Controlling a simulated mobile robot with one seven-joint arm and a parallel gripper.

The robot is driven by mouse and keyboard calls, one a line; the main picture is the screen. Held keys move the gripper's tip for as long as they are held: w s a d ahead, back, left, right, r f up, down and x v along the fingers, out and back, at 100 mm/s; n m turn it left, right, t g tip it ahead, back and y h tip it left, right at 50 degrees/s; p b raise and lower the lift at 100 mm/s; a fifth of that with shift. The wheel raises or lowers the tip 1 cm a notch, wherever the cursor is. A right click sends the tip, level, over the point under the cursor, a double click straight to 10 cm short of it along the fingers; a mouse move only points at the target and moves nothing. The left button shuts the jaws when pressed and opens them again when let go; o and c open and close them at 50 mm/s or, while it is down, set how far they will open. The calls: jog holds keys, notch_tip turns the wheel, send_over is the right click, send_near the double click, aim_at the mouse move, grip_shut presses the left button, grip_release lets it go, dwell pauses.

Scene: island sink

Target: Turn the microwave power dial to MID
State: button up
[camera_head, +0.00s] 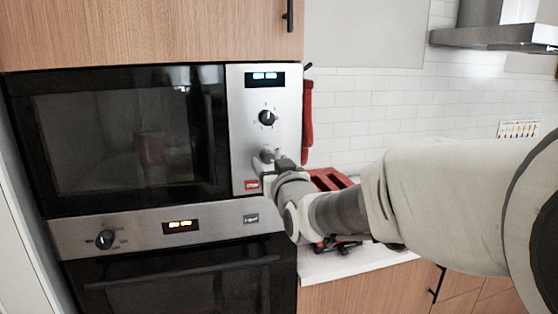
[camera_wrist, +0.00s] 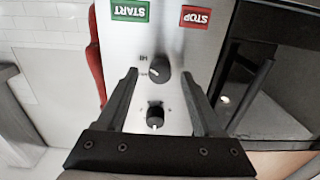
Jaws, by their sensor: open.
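The microwave (camera_head: 120,140) is built in above an oven, with a steel control panel on its right side. The power dial (camera_wrist: 160,69) is a dark round knob below the START and STOP buttons in the inverted wrist view, with HI printed beside it. A pale mark shows on its left side; I cannot tell its exact setting. In the head view my gripper mostly hides this dial. My gripper (camera_head: 272,157) is at the lower panel, open, its fingertips on either side of the dial in the wrist view (camera_wrist: 159,76). Contact cannot be told.
A second dial (camera_head: 266,117) sits higher on the panel under the lit display (camera_head: 265,77). The red STOP button (camera_head: 251,185) and green START button (camera_wrist: 130,10) are close by. A red cloth (camera_head: 307,115) hangs beside the microwave, and a red item (camera_head: 331,179) stands on the counter.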

jog(key=shift+w+a, duration=0.2)
jog(key=shift+w, duration=0.45)
jog(key=shift+c, duration=0.3)
grip_shut()
